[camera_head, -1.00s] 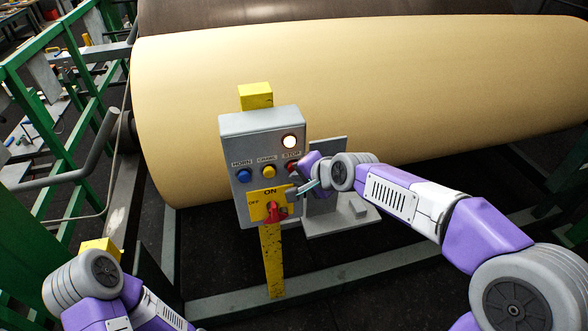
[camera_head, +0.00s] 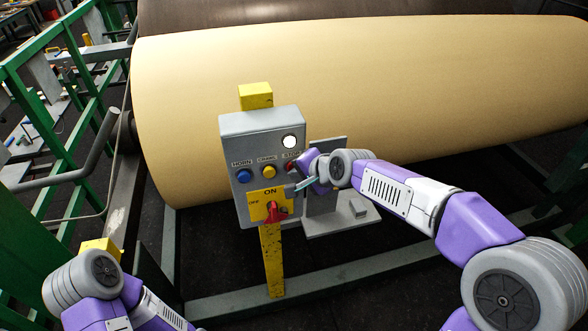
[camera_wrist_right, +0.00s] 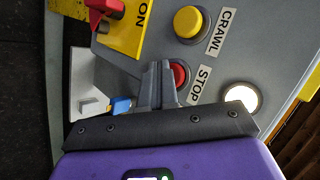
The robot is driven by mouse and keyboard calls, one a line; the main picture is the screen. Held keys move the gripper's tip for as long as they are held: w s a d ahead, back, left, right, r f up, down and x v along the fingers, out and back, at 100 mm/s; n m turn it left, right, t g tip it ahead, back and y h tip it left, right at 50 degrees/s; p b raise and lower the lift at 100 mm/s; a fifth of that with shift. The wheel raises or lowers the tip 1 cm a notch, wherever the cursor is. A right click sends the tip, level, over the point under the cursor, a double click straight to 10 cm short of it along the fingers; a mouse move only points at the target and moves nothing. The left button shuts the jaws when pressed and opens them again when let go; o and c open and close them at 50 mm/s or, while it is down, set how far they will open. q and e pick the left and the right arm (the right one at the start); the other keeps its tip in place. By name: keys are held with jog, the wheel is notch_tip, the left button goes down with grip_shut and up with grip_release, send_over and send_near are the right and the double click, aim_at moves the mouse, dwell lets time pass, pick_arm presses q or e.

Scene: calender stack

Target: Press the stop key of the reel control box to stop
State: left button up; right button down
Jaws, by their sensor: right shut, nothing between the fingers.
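The grey reel control box (camera_head: 240,140) stands on a yellow post. Its red stop key (camera_head: 290,166) is at the right of the key row, partly covered by my right gripper (camera_head: 293,181). In the right wrist view the red stop key (camera_wrist_right: 181,75) shows beside the closed fingers (camera_wrist_right: 158,68), which overlap its edge. The fingers are shut and empty; I cannot tell whether they touch the key. The STOP label (camera_wrist_right: 199,84) is readable there. A round white lamp (camera_head: 290,142) above the key looks lit. My left arm shows at the lower left, but its gripper is out of view.
The blue horn key (camera_head: 244,176), yellow crawl key (camera_head: 268,171) and red rotary switch (camera_head: 276,211) are on the same face. A large cream roll (camera_head: 350,90) lies behind the box. Green railings (camera_head: 45,140) stand at left.

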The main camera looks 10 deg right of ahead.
jog(key=shift+s, duration=0.1)
jog(key=shift+s+d, duration=0.1)
jog(key=shift+s, duration=0.75)
jog(key=s+p, duration=0.1)
jog(key=s, duration=0.4)
dwell(0.7)
